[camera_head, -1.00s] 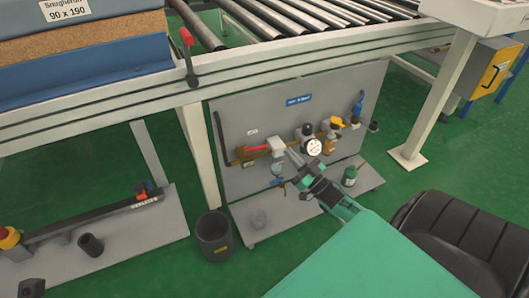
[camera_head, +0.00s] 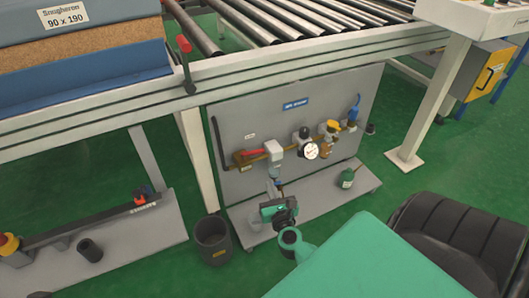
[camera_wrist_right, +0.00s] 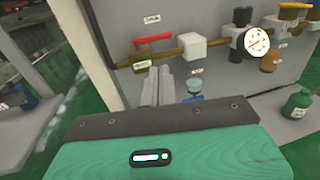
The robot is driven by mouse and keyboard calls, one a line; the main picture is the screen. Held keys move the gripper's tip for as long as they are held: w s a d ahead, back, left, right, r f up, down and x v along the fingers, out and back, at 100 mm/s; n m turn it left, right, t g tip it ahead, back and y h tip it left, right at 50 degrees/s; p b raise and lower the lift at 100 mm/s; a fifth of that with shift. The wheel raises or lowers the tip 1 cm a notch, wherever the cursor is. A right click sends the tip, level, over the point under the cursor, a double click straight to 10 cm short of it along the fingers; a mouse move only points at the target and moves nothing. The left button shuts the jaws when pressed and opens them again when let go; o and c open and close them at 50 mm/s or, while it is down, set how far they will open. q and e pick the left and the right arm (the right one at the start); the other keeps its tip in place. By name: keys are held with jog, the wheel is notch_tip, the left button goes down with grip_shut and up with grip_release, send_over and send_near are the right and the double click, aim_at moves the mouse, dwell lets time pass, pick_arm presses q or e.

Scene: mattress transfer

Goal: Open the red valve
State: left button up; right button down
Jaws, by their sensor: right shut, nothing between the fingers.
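The red valve lever (camera_head: 254,152) lies roughly along the brass pipe on the grey panel, left of a white block. It also shows in the right wrist view (camera_wrist_right: 153,38), near the top, running along the pipe. My right gripper (camera_head: 272,188) is below the lever and in front of the panel, apart from it. In the right wrist view its two fingers (camera_wrist_right: 160,73) are together, with nothing between them, pointing up toward the pipe just below the valve. My left gripper is not in view.
A pressure gauge (camera_head: 311,151), yellow-topped regulator (camera_head: 332,126) and blue fitting (camera_head: 354,109) sit along the pipe to the right. A green bottle (camera_head: 347,178) stands on the base plate. A dark bin (camera_head: 212,238) stands left; a conveyor frame (camera_head: 240,78) runs above.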

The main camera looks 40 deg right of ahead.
aim_at(258, 153)
jog(key=b+x, duration=0.2)
jog(key=x, duration=1.1)
jog(key=shift+w+d, duration=0.15)
jog(key=shift+w, duration=0.15)
